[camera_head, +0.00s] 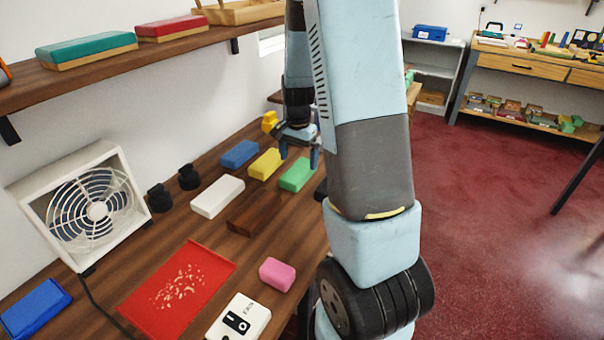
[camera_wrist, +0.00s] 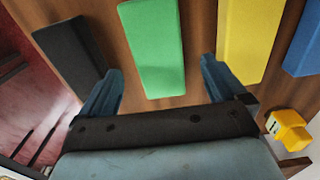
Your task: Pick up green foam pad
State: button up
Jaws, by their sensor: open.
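The green foam pad (camera_head: 296,174) lies flat on the wooden counter, at the right end of a group of coloured pads. In the wrist view the green foam pad (camera_wrist: 155,48) sits ahead of my gripper, roughly between the lines of its two fingers. My gripper (camera_head: 299,150) is above the counter by the green and yellow pads. In the wrist view my gripper (camera_wrist: 160,85) is open and empty, one finger to each side of the pad's near end. I cannot tell its exact height above the pad.
A yellow pad (camera_wrist: 249,38) lies close right of the green one, and a dark block (camera_wrist: 70,55) lies to its left. A blue pad (camera_head: 240,154), a white pad (camera_head: 217,196) and a pink pad (camera_head: 277,274) are on the counter. A fan (camera_head: 85,204) stands by the wall.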

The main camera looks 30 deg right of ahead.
aim_at(298, 169)
jog(key=shift+f, duration=2.6)
jog(key=shift+c, duration=0.3)
jog(key=c, duration=1)
jog(key=shift+r, duration=0.15)
